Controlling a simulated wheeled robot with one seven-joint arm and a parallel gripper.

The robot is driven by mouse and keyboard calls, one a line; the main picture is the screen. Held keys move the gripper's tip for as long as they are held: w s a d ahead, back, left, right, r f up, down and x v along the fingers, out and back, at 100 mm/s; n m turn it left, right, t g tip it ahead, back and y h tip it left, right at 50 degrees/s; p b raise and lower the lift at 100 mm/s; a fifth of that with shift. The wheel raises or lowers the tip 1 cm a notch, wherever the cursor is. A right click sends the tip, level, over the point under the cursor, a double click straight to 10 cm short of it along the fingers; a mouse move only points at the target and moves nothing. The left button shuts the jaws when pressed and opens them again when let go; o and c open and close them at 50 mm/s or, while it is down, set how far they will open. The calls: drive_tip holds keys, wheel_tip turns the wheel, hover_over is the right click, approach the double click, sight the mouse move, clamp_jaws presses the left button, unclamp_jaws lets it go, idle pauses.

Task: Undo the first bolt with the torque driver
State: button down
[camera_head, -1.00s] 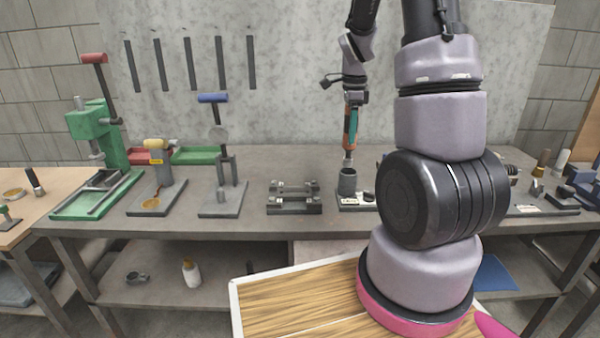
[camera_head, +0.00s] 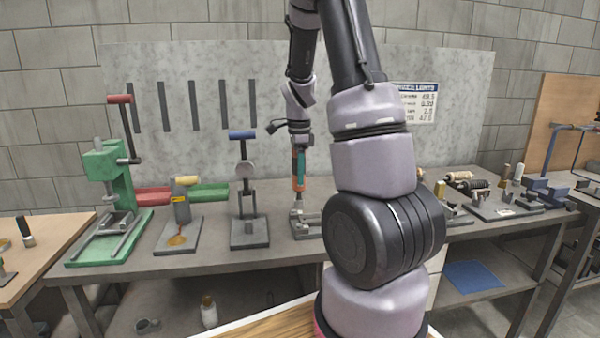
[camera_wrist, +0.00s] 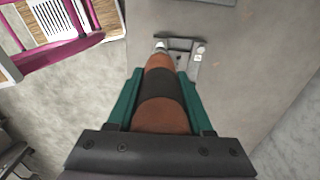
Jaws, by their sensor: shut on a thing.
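My gripper (camera_head: 299,168) is shut on the torque driver (camera_head: 299,184), an orange tool with a black band, held upright with its tip down. In the wrist view the driver (camera_wrist: 162,97) lies between the green fingers (camera_wrist: 160,74). The grey metal fixture (camera_head: 311,224) is below it on the bench, partly hidden by my arm. In the wrist view the fixture (camera_wrist: 181,61) shows a silver bolt head (camera_wrist: 160,44) close to the driver's tip, and a second bolt (camera_wrist: 200,50) to its right. I cannot tell whether the tip touches the bolt.
A press stand with a blue handle (camera_head: 245,190) stands just left of the fixture. A yellow-topped stand (camera_head: 183,215) and a green press (camera_head: 112,180) are farther left. Other tools stand on the bench (camera_head: 205,262) at the right. My arm hides the bench's middle.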

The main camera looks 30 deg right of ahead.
sight(299, 199)
drive_tip(key=shift+f, duration=3.2)
drive_tip(key=shift+f, duration=0.55)
drive_tip(key=shift+s+r, duration=0.1)
drive_tip(key=shift+r, duration=0.15)
idle(0.4)
drive_tip(key=shift+r, duration=3)
